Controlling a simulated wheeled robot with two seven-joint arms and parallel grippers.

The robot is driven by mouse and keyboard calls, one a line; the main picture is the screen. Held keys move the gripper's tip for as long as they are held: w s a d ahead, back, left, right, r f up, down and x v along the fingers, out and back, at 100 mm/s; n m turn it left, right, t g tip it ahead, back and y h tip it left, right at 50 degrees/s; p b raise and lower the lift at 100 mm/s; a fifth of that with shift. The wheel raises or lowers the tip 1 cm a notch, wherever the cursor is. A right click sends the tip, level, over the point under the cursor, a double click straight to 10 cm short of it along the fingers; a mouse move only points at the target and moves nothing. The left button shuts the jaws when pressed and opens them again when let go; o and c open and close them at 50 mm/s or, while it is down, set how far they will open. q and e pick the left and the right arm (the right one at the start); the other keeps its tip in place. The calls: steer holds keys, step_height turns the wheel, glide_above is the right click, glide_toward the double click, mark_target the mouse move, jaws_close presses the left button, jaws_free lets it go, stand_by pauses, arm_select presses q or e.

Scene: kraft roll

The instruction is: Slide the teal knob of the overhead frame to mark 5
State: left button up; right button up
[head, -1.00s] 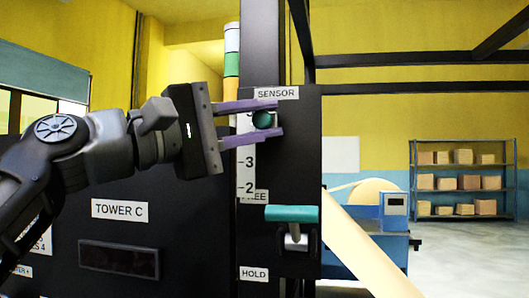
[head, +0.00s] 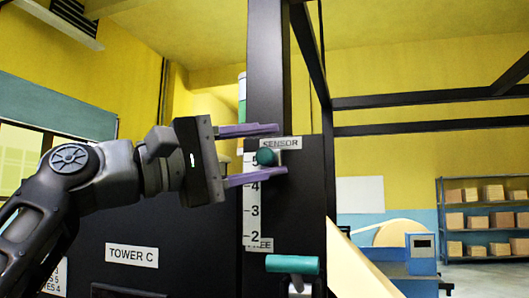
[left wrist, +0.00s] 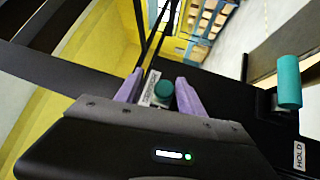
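The teal knob (head: 266,157) stands out from the dark panel just below the SENSOR label (head: 281,143). In the head view it is about level with mark 5 of the white scale (head: 252,211). My left gripper (head: 283,149) is open around the knob, one purple finger above and one below, with a gap on both sides. The left wrist view also shows the knob (left wrist: 164,91) between the spread fingers, apparently touching neither. My right gripper is in neither view.
A teal-handled lever (head: 292,264) sticks out below the scale; it also shows in the left wrist view (left wrist: 288,82), above a HOLD label. Dark frame beams (head: 430,99) cross at the right. A shelf with boxes (head: 485,220) stands far off.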

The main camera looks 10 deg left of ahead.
arm_select(q)
steer(key=shift+w+a+f, duration=0.1)
steer(key=shift+f, duration=0.05)
steer(key=shift+a+f, duration=0.1)
steer(key=shift+a, duration=0.1)
steer(key=b+v, duration=0.3)
steer(key=v, duration=0.4)
steer(key=shift+s, duration=0.3)
